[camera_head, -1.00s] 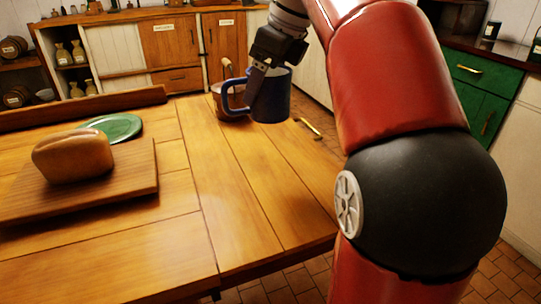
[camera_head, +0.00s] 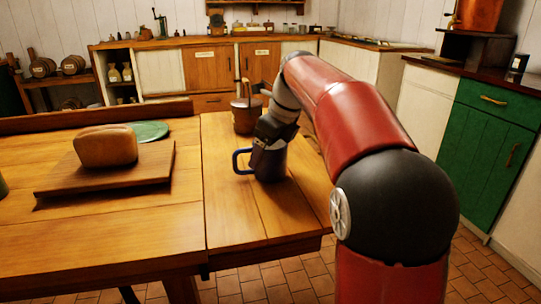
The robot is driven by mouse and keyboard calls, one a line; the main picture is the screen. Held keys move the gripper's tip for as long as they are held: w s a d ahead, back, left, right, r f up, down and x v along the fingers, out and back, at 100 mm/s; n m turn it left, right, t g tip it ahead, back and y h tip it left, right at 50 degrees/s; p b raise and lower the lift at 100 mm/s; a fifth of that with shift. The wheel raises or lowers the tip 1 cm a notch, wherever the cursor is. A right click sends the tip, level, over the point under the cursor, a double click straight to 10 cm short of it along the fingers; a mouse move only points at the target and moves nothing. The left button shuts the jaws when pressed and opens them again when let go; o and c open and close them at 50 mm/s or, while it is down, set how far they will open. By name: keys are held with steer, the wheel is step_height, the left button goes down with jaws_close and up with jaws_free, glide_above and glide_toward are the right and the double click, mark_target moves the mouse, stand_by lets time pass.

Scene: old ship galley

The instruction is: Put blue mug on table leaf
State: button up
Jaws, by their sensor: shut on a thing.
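The blue mug (camera_head: 270,170) is at or just above the table leaf (camera_head: 235,215), the right-hand section of the wooden table. I cannot tell for sure whether its base touches the wood. It is upright, with its handle to the left. My gripper (camera_head: 268,146) is shut on the mug from above, and the gripper hides the mug's upper part.
A brown pot (camera_head: 245,116) with upright handles stands behind the mug on the leaf. The front of the leaf is clear.

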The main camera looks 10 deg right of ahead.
steer(key=o, duration=1.1)
steer(key=shift+f, duration=0.1)
